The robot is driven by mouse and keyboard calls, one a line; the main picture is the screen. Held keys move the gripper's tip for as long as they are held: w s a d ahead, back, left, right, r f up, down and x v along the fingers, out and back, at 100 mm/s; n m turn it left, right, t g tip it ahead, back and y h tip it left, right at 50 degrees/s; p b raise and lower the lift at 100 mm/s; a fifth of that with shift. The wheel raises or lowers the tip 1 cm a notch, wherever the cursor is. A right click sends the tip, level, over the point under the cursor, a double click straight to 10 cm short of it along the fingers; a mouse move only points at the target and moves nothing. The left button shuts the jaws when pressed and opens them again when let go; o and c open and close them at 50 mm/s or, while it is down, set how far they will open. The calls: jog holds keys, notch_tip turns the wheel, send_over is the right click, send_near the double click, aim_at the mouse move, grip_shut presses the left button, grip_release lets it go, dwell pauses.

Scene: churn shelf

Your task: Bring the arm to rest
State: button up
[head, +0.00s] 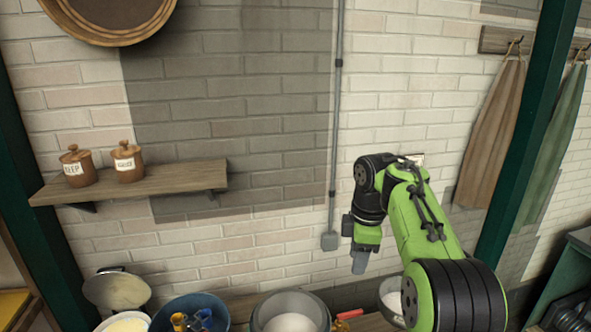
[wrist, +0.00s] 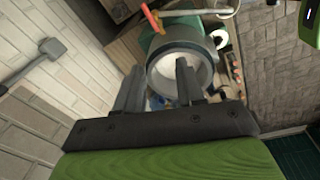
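My arm is raised in the right half of the head view, bent, with my gripper (head: 360,264) pointing down in front of the brick wall. In the wrist view my gripper (wrist: 160,72) has its two fingers apart, with nothing between them. Past the fingertips, and apart from them, the wrist view shows a large pale round pot (wrist: 176,62). The gripper touches nothing that I can see.
A wooden shelf (head: 150,184) on the left wall holds two labelled brown jars (head: 76,166) (head: 127,162). Below stand a blue bowl (head: 215,308), a grey pot (head: 322,303) and a pale bowl (head: 392,292). A green post (head: 515,170) and hanging cloths (head: 490,135) are at right.

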jog(key=s+a+r+m+t+b, duration=0.15)
jog(key=s+m, duration=0.25)
jog(key=s, duration=0.4)
jog(key=s+a+m+t+b, duration=0.15)
jog(key=s+m, duration=0.25)
jog(key=s, duration=0.4)
jog(key=s+d+f+m+t+b, duration=0.1)
jog(key=s+f+m, duration=0.7)
jog(key=s, duration=0.8)
notch_tip(320, 180, down, 3)
jog(key=shift+d+r+t+h+b, duration=0.25)
jog(key=shift+d+b, duration=0.35)
jog(key=shift+b, duration=0.6)
dwell(3.4)
